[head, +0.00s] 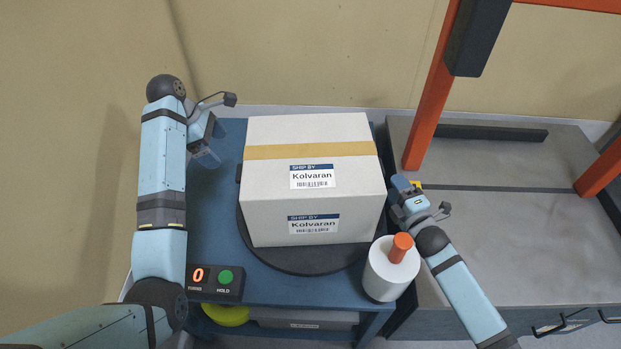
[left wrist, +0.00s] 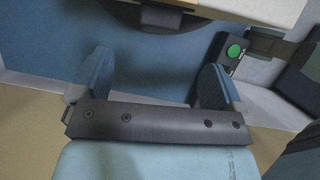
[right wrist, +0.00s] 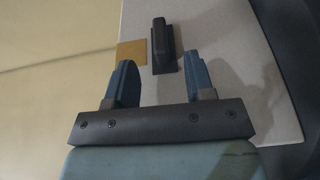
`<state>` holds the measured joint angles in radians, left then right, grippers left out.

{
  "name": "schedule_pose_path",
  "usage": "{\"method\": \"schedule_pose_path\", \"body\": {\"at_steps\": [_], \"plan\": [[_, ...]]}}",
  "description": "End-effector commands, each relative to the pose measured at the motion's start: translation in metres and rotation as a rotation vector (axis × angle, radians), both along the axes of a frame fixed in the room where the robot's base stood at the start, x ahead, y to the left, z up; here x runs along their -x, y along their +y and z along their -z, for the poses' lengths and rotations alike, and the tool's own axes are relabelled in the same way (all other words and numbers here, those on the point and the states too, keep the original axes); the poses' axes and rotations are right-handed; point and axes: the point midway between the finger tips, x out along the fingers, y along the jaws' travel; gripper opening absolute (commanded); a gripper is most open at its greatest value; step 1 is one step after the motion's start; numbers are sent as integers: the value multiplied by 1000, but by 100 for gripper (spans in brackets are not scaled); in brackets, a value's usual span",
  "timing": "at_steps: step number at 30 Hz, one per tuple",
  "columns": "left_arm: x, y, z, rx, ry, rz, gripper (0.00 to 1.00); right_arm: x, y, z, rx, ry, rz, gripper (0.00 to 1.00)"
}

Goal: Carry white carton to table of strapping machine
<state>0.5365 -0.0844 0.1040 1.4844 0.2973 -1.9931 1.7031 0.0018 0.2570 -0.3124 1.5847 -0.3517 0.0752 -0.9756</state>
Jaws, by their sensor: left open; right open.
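The white carton (head: 312,195) with a tan tape band and "Kolvaran" labels stands upright on a black turntable (head: 262,256) on a blue table. Its side also shows in the right wrist view (right wrist: 215,35), with a black handle between and beyond my fingertips. My left gripper (head: 216,142) is open and empty, left of the carton and apart from it. My right gripper (head: 405,188) is open close to the carton's right side; contact with the handle cannot be told. The strapping machine's grey table (head: 500,230) is at right, under an orange arch (head: 432,95).
A control box (head: 215,283) with a "0" display and green button sits at the blue table's front left. A white cylinder (head: 388,275) with an orange top stands at its front right corner, near my right forearm. The grey machine table is largely clear.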

Motion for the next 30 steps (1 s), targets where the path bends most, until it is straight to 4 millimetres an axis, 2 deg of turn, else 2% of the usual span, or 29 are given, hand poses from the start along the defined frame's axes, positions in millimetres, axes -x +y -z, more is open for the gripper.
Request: {"method": "schedule_pose_path", "body": {"at_steps": [1,6,15,21,29,30], "plan": [[1,-4,13,-2,6,0,94,-7,2,-1,0,-2,0,49],[0,-16,44,-4,4,1,94,-24,9,-1,-1,-2,0,49],[-1,-33,85,-3,3,1,94,-47,17,-1,-1,-1,0,49],[-2,-37,94,-3,1,0,94,-52,19,-1,-1,-1,0,49],[-2,-37,95,-3,1,0,94,-52,19,-1,-1,-1,0,49],[-2,-37,95,-3,1,0,87,-52,19,-1,-1,-1,0,42]]}}
